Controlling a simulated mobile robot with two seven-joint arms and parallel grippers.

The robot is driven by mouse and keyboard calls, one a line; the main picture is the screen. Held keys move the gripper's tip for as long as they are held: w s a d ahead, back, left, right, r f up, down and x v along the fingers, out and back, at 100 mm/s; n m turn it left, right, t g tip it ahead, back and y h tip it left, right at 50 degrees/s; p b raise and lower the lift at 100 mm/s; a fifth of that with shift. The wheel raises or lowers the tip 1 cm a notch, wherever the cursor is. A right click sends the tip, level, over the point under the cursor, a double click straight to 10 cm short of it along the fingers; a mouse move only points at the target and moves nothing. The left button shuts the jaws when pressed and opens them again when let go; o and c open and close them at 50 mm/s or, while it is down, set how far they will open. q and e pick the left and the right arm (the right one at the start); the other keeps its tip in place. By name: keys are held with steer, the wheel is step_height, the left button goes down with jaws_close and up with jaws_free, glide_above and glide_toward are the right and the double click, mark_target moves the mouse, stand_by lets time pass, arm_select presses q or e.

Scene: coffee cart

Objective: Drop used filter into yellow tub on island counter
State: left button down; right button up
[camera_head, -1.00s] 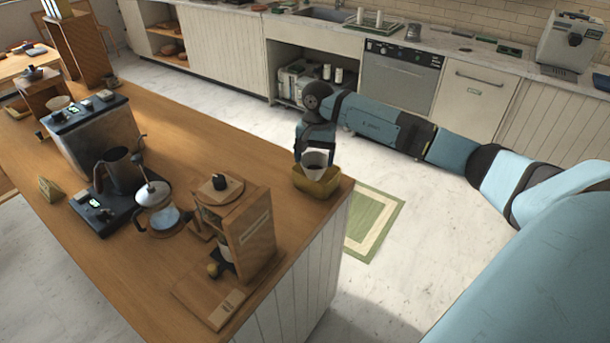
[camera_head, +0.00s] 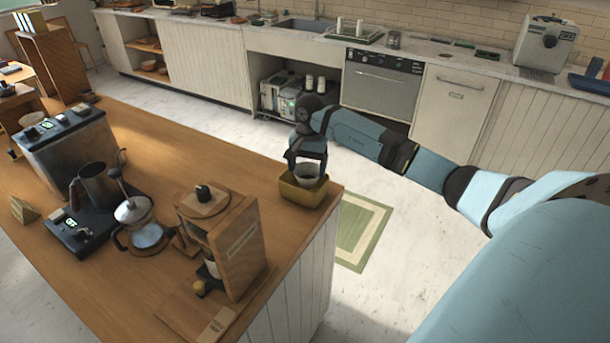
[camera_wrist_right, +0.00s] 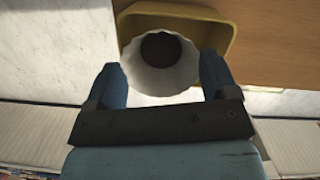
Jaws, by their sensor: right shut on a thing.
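The used filter (camera_head: 309,179) is a white fluted paper cup. In the right wrist view the filter (camera_wrist_right: 185,82) shows dark grounds at its bottom. My right gripper (camera_wrist_right: 161,76) is shut on it, with one finger on each side. In the right wrist view the tub's rim (camera_wrist_right: 231,32) lies behind the filter. My left gripper is not in view.
On the island (camera_head: 150,150) stand a wooden stand (camera_head: 235,245), a glass press pot (camera_head: 140,225), a kettle (camera_head: 95,188) and a grinder-like metal box (camera_head: 65,140), all left of the tub. A green rug (camera_head: 360,235) lies on the floor beyond the island's end.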

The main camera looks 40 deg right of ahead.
steer(key=o, duration=0.8)
steer(key=r, duration=0.4)
steer(key=d+r+b, duration=0.1)
steer(key=r, duration=0.8)
steer(key=shift+w+d+r, duration=0.25)
steer(key=shift+w+r, duration=0.1)
steer(key=shift+w, duration=0.05)
